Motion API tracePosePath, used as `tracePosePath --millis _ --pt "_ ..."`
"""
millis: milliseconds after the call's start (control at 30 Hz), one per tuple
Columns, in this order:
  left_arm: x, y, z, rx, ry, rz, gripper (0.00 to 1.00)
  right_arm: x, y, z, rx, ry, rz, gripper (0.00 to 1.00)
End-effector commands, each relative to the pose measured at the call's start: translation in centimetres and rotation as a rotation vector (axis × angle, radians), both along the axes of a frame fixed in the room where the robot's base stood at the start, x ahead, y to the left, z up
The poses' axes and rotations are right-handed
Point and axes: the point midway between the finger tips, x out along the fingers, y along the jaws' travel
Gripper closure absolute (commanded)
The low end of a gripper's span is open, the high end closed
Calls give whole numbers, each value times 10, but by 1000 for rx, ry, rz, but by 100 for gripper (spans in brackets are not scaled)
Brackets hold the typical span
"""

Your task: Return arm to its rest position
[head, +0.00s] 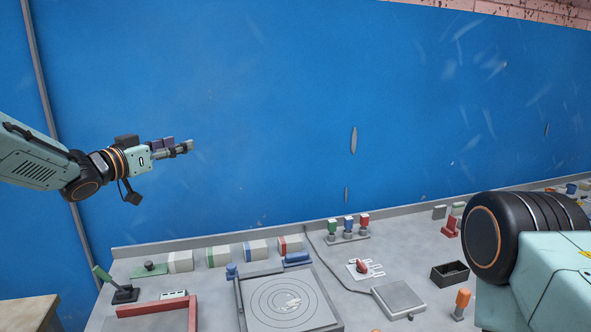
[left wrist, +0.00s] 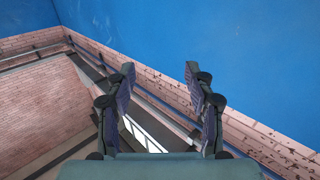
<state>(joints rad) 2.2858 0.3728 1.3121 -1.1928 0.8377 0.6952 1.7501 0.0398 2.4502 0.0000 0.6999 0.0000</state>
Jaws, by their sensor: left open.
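My left arm comes in from the left in the head view, raised well above the bench. Its gripper (head: 183,149) points to the right in front of the blue wall, with nothing held. In the left wrist view the two fingers of this gripper (left wrist: 160,95) stand apart with empty space between them. Behind them are brick wall and blue panel. A large part of my right arm (head: 530,260) fills the lower right of the head view; its gripper is not visible.
Below is a grey bench (head: 210,283) with a square mould with rings (head: 290,300), a red frame (head: 193,310), a green-handled lever (head: 120,290), several striped blocks, a stamp rack (head: 348,236), a scale (head: 398,298) and a black box (head: 450,273). The air around my left gripper is clear.

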Motion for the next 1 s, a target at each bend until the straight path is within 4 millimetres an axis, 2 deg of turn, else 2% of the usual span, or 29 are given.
tracePosePath --millis 67,100,267,467,567,667,700,767,867,1000 --pt "1 -1 0 0 0 0 46 0 0 0 0 -1 0 60" --pt "0 -3 -6 -2 11 0 46 0 0 0 0 0 0 60" --pt "-5 -16 -52 -25 89 18 46 0 0 0 0 -1 0 60" --pt "-20 -32 -115 -47 204 47 46 0 0 0 0 0 0 60" --pt "-36 -41 -156 -55 282 68 46 0 0 0 0 0 0 60" --pt "-62 -51 -207 -59 384 98 46 0 0 0 0 0 0 60" --pt "-75 -55 -229 -58 432 112 46 0 0 0 0 0 0 60" --pt "-98 -60 -262 -55 506 136 46 0 0 0 0 0 0 60" --pt "-140 -66 -312 -42 627 176 46 0 0 0 0 0 0 60" --pt "-209 -72 -373 -4 802 231 46 0 0 0 0 0 0 60"
